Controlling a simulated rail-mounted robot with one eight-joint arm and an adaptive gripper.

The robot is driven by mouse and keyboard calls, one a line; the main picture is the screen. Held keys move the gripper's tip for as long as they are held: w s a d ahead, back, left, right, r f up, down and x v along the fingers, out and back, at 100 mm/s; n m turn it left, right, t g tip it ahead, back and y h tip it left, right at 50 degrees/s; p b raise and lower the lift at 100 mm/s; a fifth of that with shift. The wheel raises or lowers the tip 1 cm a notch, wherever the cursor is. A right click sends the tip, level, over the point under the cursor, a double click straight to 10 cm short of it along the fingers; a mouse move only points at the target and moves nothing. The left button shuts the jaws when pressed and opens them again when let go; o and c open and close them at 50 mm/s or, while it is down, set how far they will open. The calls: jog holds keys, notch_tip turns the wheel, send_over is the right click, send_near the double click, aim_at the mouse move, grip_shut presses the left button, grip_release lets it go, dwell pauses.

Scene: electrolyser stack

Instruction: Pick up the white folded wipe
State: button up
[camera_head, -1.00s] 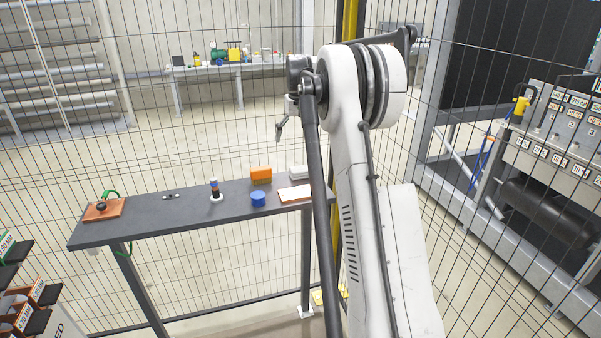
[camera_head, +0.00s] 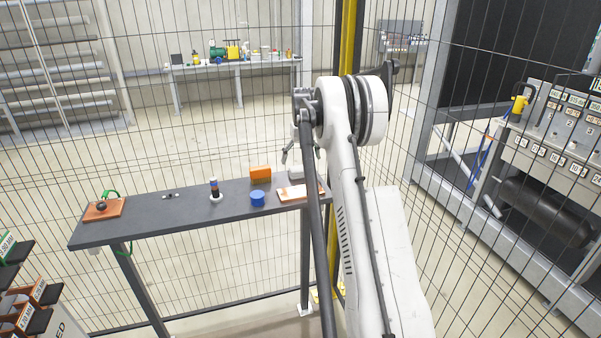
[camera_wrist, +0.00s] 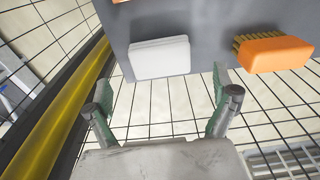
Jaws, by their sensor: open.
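The white folded wipe (camera_wrist: 160,57) lies flat near the edge of the dark grey table (camera_wrist: 205,40) in the wrist view. It shows only in part in the head view (camera_head: 297,171), at the table's far right behind my arm. My gripper (camera_wrist: 158,100) is open and empty in the wrist view, its two green-padded fingers apart. In that view the wipe lies beyond the fingertips, between their lines and apart from them. In the head view my gripper (camera_head: 288,155) hangs above the table's back right edge, close to the wipe.
An orange brush (camera_wrist: 272,54) lies right beside the wipe in the wrist view. A blue round object (camera_head: 257,198) and a white and orange board (camera_head: 296,192) are near it on the table. A wire fence (camera_head: 150,150) and yellow post (camera_head: 347,60) stand close behind.

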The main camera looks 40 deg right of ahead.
aim_at(300, 167)
jog(key=f+p, duration=0.1)
jog(key=f, duration=0.4)
jog(key=shift+w, duration=0.2)
jog(key=c, duration=1.2)
jog(key=shift+r, duration=0.15)
jog(key=shift+r, duration=0.3)
jog(key=r, duration=0.2)
jog(key=a+r+b, duration=0.1)
jog(key=shift+a+r, duration=0.1)
jog(key=shift+r, duration=0.25)
jog(key=a+r, duration=0.2)
jog(key=a, duration=0.1)
jog(key=a+r+b, duration=0.1)
jog(key=a+r, duration=0.1)
jog(key=a, duration=0.2)
jog(key=a+r, duration=0.2)
jog(key=a, duration=0.1)
jog(key=shift+a+r, duration=0.2)
jog(key=shift+a, duration=0.05)
